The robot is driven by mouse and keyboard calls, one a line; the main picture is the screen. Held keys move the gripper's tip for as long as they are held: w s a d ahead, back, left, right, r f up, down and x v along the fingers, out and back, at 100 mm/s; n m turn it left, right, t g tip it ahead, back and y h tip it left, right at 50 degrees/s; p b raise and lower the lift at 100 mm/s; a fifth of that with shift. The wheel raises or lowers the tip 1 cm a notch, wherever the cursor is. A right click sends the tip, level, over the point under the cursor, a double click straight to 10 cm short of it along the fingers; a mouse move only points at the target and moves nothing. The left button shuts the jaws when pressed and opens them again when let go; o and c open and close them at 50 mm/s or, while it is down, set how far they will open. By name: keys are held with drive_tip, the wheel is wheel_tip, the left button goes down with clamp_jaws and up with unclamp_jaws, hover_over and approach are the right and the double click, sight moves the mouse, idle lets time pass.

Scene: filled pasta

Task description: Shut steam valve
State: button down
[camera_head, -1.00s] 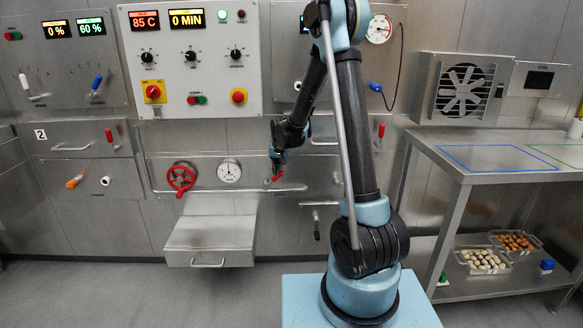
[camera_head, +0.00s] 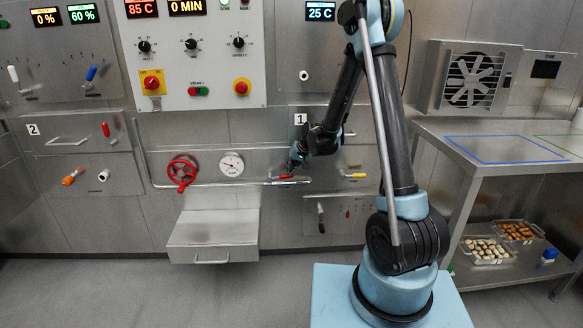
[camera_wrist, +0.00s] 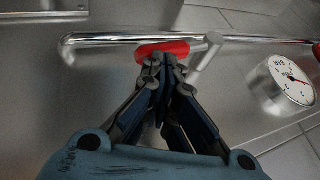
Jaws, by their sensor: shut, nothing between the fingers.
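A red lever handle (camera_head: 287,177) sits on the shiny horizontal steam pipe (camera_head: 225,183), right of the round gauge (camera_head: 231,164). It lies nearly along the pipe. My fingers cover part of the handle. A red handwheel (camera_head: 182,171) is on the left of the gauge.
A yellow lever (camera_head: 354,175) is right of the red one. A metal box (camera_head: 214,237) with a handle juts out below the pipe. A steel table (camera_head: 505,150) stands at right, with trays of food on its lower shelf. The floor at front left is clear.

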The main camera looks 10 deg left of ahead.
drive_tip(key=shift+w+d+f, duration=0.1)
drive_tip(key=shift+d+f, duration=0.35)
drive_tip(key=shift+f, duration=0.35)
drive_tip(key=shift+d+f, duration=0.1)
drive_tip(key=shift+s+r, duration=0.2)
drive_tip(key=shift+r, duration=0.25)
drive_tip(key=s+d+r, duration=0.3)
drive_tip(key=d+r, duration=0.4)
drive_tip(key=r, duration=0.2)
drive_tip(key=shift+s+d, duration=0.15)
drive_tip(key=shift+d, duration=0.15)
